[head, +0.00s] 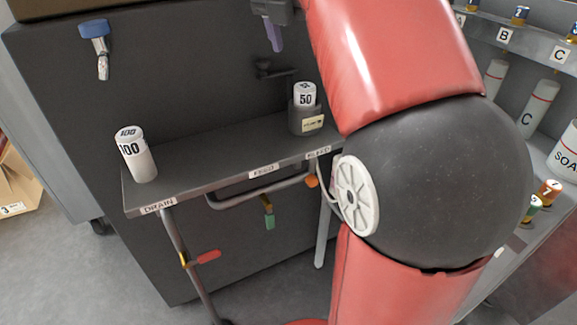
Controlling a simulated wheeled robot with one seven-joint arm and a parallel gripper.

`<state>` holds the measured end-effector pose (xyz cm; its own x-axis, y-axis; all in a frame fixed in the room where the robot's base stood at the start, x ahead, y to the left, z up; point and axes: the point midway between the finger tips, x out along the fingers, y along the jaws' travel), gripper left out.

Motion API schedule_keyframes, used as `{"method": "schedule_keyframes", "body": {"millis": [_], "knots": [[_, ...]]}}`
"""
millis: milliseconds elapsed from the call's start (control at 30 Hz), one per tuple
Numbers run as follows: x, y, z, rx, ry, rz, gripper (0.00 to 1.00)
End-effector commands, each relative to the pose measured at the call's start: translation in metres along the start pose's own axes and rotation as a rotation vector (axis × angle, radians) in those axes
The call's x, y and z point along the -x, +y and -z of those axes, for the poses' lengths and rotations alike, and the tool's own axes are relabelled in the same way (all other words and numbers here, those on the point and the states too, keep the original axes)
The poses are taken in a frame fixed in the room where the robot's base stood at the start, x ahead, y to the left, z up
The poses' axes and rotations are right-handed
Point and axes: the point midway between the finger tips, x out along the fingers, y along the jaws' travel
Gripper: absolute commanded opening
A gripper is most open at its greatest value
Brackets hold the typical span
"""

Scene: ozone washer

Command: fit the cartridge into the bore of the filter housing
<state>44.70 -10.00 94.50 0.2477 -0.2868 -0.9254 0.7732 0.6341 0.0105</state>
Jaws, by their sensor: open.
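A white cartridge marked 100 (134,157) stands upright at the left end of a dark shelf. Another white cartridge, marked 50 (305,94), sits upright in a dark grey cup-like housing (303,122) with a pale label, toward the shelf's right end. Its lower part is hidden inside the housing.
My red and black arm covers the right middle. The shelf (215,152) is clear between the cartridges. A dark spout (272,70) sticks out behind it. A blue-handled tap (95,30) is at upper left. Racks with bottles (535,105) stand at right.

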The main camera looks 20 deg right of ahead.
Motion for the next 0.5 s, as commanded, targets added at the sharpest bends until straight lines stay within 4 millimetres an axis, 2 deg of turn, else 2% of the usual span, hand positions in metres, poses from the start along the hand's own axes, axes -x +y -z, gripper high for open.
{"method": "schedule_keyframes", "body": {"millis": [167,367,500], "knots": [[-0.007,-0.003,0.032,-0.255,0.0,-0.04,0.6],[-0.036,-0.015,0.097,-0.824,0.053,-0.122,0.6],[-0.065,-0.029,0.146,-1.252,0.135,-0.166,0.6]]}}
